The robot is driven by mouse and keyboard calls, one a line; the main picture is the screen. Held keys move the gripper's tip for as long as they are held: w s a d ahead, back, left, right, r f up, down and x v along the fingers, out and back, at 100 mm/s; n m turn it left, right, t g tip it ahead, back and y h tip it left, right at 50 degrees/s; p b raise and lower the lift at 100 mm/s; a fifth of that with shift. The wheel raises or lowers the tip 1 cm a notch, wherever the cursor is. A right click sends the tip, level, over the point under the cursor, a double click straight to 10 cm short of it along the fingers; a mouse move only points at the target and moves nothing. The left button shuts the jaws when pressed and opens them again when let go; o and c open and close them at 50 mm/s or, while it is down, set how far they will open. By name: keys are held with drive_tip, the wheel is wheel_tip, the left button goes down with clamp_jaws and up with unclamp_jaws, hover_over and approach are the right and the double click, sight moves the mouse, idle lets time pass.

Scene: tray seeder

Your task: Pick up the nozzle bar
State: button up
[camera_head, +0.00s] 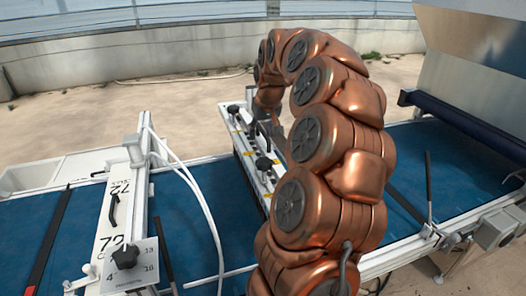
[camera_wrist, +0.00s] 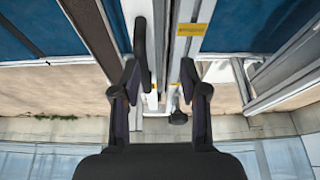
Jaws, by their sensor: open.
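What looks like the nozzle bar (camera_head: 248,163) is a long pale metal bar with black knobs, lying across the blue belt in the middle of the head view. My arm hides part of its right side. In the wrist view the metal bar (camera_wrist: 184,50) runs up between the fingers, with a yellow label on it. A black upright handle (camera_wrist: 141,50) shows close to the left finger; I cannot tell whether they touch. My gripper (camera_wrist: 160,76) is open over the bar's far end, with nothing seen held in it.
A white plate (camera_head: 117,205) marked 72, with a black handle, lies across the belt at left, beside a post and a numbered dial plate (camera_head: 125,272). A pale hose (camera_head: 200,193) curves near it. A metal hopper (camera_head: 473,62) stands at right. Blue belt (camera_head: 190,215) lies between.

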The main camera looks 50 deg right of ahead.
sight(264, 143)
drive_tip(key=shift+s+d+f, duration=0.1)
drive_tip(key=shift+d, duration=0.55)
drive_tip(key=shift+s+d+f, duration=0.1)
drive_tip(key=shift+d, duration=0.5)
drive_tip(key=shift+p+x, duration=0.5)
drive_tip(key=shift+x, duration=0.8)
drive_tip(key=p+x, duration=0.1)
drive_tip(key=x, duration=0.1)
drive_tip(key=p+x, duration=0.1)
drive_tip(key=x, duration=0.1)
drive_tip(key=shift+w+r+p, duration=0.15)
drive_tip(key=shift+w+p, duration=0.1)
drive_tip(key=shift+p, duration=0.15)
drive_tip(key=shift+w+d+f, duration=0.15)
drive_tip(key=shift+f, duration=0.45)
clamp_jaws()
